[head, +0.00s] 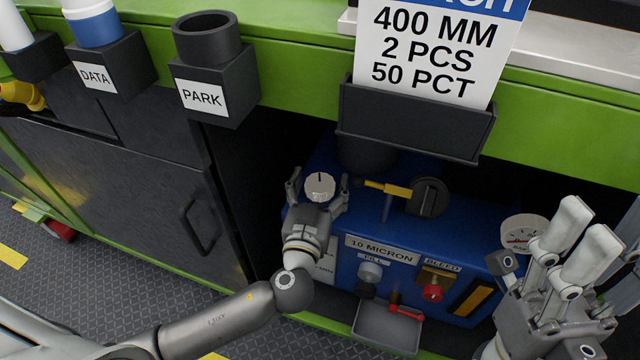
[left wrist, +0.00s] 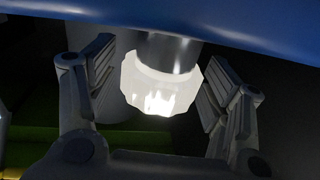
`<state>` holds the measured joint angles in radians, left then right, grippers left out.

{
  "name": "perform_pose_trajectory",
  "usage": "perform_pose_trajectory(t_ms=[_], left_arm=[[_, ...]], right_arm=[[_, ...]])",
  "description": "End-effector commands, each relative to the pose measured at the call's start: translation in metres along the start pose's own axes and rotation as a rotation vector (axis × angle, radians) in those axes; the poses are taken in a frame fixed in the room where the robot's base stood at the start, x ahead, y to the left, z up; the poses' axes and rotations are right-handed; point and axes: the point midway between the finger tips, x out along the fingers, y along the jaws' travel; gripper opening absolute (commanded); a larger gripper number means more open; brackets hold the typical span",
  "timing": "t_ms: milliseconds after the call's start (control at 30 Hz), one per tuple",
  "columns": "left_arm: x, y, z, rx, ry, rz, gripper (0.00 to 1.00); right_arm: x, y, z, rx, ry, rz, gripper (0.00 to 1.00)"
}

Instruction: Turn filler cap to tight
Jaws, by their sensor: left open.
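A round white cap with a dark mark (head: 320,186) stands at the upper left of the blue unit (head: 345,225); I take it as the filler cap. My left gripper (head: 318,190) is open, with one finger on each side of the cap. In the left wrist view the pale ridged cap (left wrist: 160,88) sits on a metal neck between the open fingers (left wrist: 158,95). Gaps show on both sides, so neither finger visibly touches it. My right gripper (head: 585,235) is at the lower right, away from the cap; its opening is unclear.
A black cap (head: 428,196), a yellow lever (head: 388,188), a gauge (head: 523,233), a FILL fitting (head: 370,272) and a red BLEED knob (head: 432,293) crowd the unit. The green bench edge (head: 300,95) and black sign holder (head: 415,122) overhang it.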

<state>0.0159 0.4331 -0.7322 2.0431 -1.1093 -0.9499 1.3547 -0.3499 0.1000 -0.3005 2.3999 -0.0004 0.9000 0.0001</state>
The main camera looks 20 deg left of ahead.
Motion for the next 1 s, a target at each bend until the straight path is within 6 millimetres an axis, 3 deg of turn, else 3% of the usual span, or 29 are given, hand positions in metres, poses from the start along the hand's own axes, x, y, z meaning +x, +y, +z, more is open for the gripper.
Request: perform_pose_trajectory(t_ms=[267,600,1000], left_arm=[[0.001,0.000,0.000,0.001,0.000,0.000,0.71],[0.000,0.000,0.000,0.000,0.000,0.000,0.27],[0.001,-0.002,0.003,0.004,0.000,0.164,0.27]], right_arm=[[0.000,0.000,0.000,0.000,0.000,0.000,0.49],[0.000,0.000,0.000,0.000,0.000,0.000,0.49],[-0.012,0.000,0.002,0.000,0.000,0.000,0.49]])
